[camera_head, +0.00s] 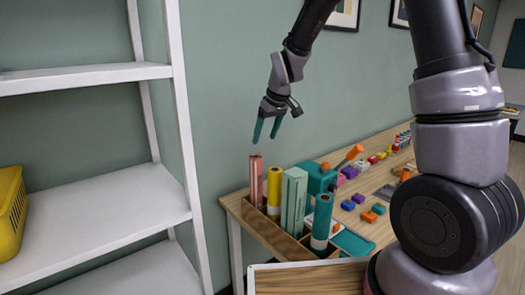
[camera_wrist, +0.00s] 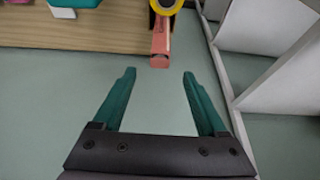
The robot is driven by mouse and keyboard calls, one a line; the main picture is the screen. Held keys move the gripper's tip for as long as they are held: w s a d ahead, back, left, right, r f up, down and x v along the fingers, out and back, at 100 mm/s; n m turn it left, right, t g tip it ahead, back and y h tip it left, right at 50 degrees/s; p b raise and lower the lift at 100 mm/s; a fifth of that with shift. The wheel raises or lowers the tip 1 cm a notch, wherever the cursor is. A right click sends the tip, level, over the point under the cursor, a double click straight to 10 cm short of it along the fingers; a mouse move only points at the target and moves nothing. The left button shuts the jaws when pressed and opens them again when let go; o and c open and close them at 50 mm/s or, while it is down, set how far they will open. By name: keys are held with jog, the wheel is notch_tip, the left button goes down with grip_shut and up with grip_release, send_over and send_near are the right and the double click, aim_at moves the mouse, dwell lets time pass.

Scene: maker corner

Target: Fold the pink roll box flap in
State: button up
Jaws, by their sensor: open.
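The pink roll box (camera_head: 256,180) stands upright at the left end of a wooden rack (camera_head: 270,232) on the table. In the wrist view the pink box (camera_wrist: 161,42) shows as a narrow bar at the top centre, just beyond my fingertips. I cannot make out its flap clearly in either view. My gripper (camera_head: 264,138) hangs in the air a little above the pink box, fingers pointing down. In the wrist view my gripper (camera_wrist: 159,74) is open, with nothing between its fingers.
A yellow roll (camera_head: 272,190), a mint box (camera_head: 294,200) and a teal roll (camera_head: 321,220) stand beside the pink box. A white shelf unit (camera_head: 105,205) with a yellow basket (camera_head: 11,212) is at left. Small coloured blocks lie farther along the table. A wall is behind.

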jog(key=x, duration=0.7)
jog(key=shift+a, duration=0.1)
grip_shut()
jog(key=shift+f, duration=0.1)
